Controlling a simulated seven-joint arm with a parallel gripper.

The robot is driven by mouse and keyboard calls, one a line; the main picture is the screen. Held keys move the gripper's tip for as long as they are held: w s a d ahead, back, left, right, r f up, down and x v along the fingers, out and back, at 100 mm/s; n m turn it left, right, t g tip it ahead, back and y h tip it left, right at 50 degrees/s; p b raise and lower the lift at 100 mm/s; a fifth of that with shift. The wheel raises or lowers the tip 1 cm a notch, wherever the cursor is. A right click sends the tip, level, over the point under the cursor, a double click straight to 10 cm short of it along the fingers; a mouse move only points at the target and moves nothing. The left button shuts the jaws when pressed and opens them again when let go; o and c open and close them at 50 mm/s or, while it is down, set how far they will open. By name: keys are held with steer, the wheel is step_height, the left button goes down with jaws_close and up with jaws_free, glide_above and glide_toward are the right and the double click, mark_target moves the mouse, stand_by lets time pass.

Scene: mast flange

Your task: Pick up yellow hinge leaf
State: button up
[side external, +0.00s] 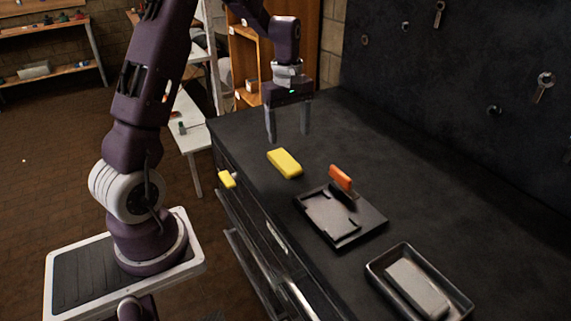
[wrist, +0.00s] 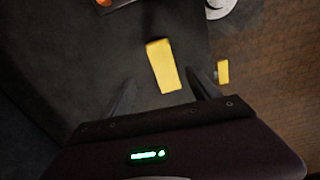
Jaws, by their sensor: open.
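A yellow block-like piece (side external: 285,163), which looks like the yellow hinge leaf, lies flat on the dark bench top near its left edge. It also shows in the wrist view (wrist: 163,66), just beyond my fingertips and between their lines. My gripper (side external: 288,138) is open and empty, with its fingers pointing down, above the bench and behind the yellow piece in the side view. In the wrist view my gripper (wrist: 160,85) shows both fingers spread apart. A second, smaller yellow piece (side external: 227,179) is at the bench's left side, by the drawer front; it also shows in the wrist view (wrist: 223,72).
A dark fixture plate (side external: 362,228) with an orange-topped upright part (side external: 341,178) stands right of the yellow piece. A dark tray (side external: 374,268) holding a grey block (side external: 417,288) is at the front right. A dark wall panel with hung parts rises behind. The bench's back right is clear.

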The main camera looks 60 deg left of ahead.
mark_target(285, 161)
steer(key=f, duration=0.1)
steer(key=a+f, duration=0.1)
steer(key=f+n, duration=0.1)
steer(key=shift+w+a+f, duration=0.1)
steer(key=shift+w+a, duration=0.05)
steer(key=shift+a, duration=0.2)
steer(key=f, duration=0.6)
steer(key=shift+s+d+f, duration=0.1)
steer(key=shift+s+d, duration=0.15)
jaws_close()
